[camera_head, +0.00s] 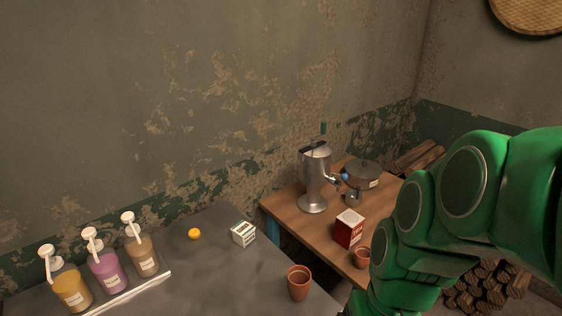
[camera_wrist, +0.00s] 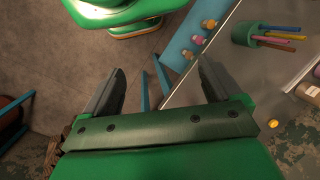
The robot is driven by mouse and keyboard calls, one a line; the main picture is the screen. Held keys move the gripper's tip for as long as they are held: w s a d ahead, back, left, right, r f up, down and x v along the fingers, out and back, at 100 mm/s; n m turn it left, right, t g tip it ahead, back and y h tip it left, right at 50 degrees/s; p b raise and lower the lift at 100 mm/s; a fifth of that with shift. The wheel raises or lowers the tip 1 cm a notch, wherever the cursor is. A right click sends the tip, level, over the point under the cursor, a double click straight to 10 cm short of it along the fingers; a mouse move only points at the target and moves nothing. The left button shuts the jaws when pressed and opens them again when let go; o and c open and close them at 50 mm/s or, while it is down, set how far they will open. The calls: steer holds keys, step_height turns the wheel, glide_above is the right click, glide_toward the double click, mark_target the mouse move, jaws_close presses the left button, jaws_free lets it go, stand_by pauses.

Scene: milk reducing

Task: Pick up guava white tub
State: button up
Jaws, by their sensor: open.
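Three pump tubs with white pump tops and pale labels stand in a row at the lower left of the head view: a yellow one (camera_head: 73,289), a pink one (camera_head: 107,271) and a brown one (camera_head: 145,257). Their label text is too small to read, so I cannot tell which is the guava white tub. In the head view my gripper is hidden.
On the grey table (camera_head: 205,268) are an orange ball (camera_head: 194,234), a white-green box (camera_head: 243,233) and a terracotta cup (camera_head: 299,283). A wooden table (camera_head: 287,201) holds a metal urn (camera_head: 314,180), a pot (camera_head: 361,174) and a red box (camera_head: 348,229). A pencil cup (camera_wrist: 246,35) shows in the wrist view.

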steer(key=w+a+m+y, duration=0.1)
steer(key=w+a+y, duration=0.25)
steer(key=a, duration=0.45)
steer(key=w+a+m+y, duration=0.1)
steer(key=w+a+y, duration=0.25)
steer(key=a, duration=0.45)
steer(key=m+t+y, duration=0.4)
steer(key=m+t, duration=0.4)
steer(key=m, duration=1)
glide_above(247, 232)
steer(key=s+d, duration=0.2)
steer(key=s, duration=0.4)
step_height(247, 232, down, 9)
steer(key=w+f+m, duration=0.1)
steer(key=f, duration=0.1)
steer(key=w+d+f+m+t+h, duration=0.1)
steer(key=f+m, duration=0.1)
steer(key=w+d+f+m, duration=0.1)
steer(key=f, duration=0.2)
steer(key=shift+w+d+t, duration=0.1)
steer(key=shift+w+t, duration=0.15)
steer(key=shift+t, duration=0.05)
steer(key=shift+h, duration=0.3)
steer(key=shift+f+x, duration=0.15)
steer(key=shift+x, duration=1.85)
steer(key=shift+f+x, duration=0.1)
steer(key=shift+x, duration=1.85)
steer(key=shift+d, duration=0.15)
steer(key=c, duration=1.1)
